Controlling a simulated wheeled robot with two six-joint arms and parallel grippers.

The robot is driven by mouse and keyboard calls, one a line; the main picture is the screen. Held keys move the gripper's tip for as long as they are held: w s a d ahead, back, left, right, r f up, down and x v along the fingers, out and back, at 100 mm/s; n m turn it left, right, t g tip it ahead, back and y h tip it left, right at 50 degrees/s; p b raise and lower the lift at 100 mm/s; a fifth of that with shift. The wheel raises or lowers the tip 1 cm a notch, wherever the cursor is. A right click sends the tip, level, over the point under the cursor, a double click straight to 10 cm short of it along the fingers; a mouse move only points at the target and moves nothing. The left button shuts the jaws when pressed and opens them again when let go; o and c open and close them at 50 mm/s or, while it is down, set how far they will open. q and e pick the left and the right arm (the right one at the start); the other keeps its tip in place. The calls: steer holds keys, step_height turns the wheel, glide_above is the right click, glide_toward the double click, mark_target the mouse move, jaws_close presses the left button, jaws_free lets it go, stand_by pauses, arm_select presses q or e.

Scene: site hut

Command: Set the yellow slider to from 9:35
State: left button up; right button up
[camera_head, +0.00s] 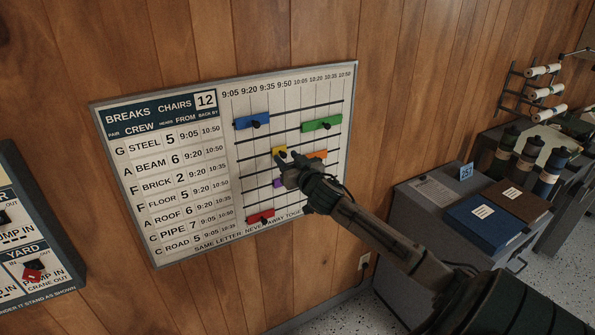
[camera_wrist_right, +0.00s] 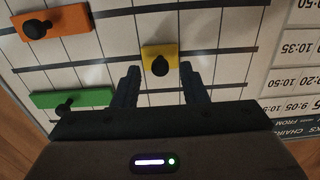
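The yellow slider (camera_head: 277,151) sits on a rail of the wall board (camera_head: 223,92), partly hidden by my right gripper in the head view. Its black knob and yellow plate show in the right wrist view (camera_wrist_right: 150,51). My right gripper (camera_head: 285,160) points at the board in front of this slider. In the right wrist view its fingers (camera_wrist_right: 160,68) are apart, one on each side of the black knob, with a gap to both. I cannot tell exactly which time line the slider's left end meets. My left gripper is not in view.
Blue (camera_head: 251,120), green (camera_head: 321,124), orange (camera_head: 318,154), purple (camera_head: 277,183) and red (camera_head: 260,217) sliders share the board. A grey cabinet (camera_head: 424,215) with a blue binder (camera_head: 484,223) stands at right. Another panel (camera_head: 38,255) hangs at left.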

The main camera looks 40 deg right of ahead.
steer(key=b+v, duration=0.2)
steer(key=v, duration=0.7)
steer(key=shift+s+b, duration=0.25)
steer(key=shift+b, duration=0.1)
